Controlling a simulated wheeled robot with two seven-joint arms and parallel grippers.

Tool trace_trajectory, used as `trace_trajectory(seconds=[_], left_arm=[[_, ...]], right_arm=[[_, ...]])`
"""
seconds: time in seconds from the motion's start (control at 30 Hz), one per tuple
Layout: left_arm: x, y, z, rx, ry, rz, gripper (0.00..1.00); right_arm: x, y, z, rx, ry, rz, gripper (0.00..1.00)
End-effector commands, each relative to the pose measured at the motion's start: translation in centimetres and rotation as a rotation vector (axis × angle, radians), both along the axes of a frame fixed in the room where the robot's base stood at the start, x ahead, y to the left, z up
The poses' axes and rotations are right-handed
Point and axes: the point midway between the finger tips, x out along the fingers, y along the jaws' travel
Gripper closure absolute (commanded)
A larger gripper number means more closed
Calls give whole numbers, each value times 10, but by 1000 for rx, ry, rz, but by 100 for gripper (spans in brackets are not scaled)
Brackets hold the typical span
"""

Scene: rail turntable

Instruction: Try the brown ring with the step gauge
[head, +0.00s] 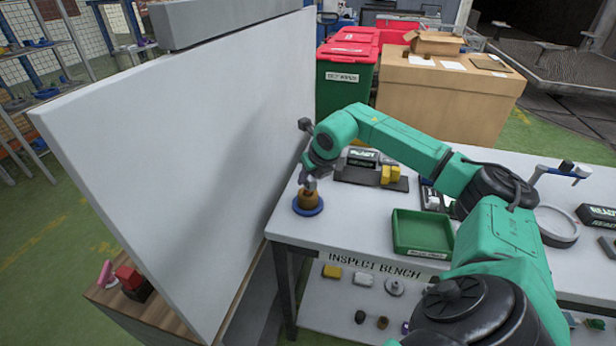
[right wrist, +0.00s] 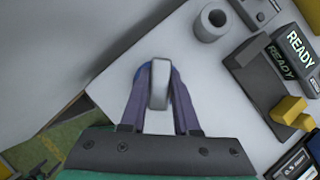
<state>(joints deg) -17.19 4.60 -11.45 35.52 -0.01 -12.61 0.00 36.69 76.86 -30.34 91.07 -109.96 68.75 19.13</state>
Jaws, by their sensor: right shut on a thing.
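A brown ring-like piece (head: 308,197) stands on a blue round base (head: 309,209) near the left end of the white bench. My right gripper (head: 310,182) is directly above it, pointing down. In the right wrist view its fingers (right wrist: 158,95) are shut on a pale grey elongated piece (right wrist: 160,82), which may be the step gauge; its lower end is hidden. A bit of the blue base (right wrist: 143,73) shows behind the fingers there, and the brown piece is hidden. I cannot tell whether the held piece touches the brown one. My left gripper is not in view.
A large white panel (head: 190,150) stands close on the left. A grey hollow cylinder (right wrist: 212,22) and a dark READY display (right wrist: 285,60) stand nearby. Yellow blocks (head: 390,174) and a green tray (head: 422,235) are to the right. White bench top (head: 345,225) is clear before the tray.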

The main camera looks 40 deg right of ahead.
Motion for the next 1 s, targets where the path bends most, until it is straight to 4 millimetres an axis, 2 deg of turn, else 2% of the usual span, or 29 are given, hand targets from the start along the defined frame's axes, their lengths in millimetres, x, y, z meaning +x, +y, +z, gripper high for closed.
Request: trace_trajectory(seconds=[1.0], left_arm=[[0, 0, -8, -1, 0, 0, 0]], right_arm=[[0, 0, -7, 1, -1, 0, 100]])
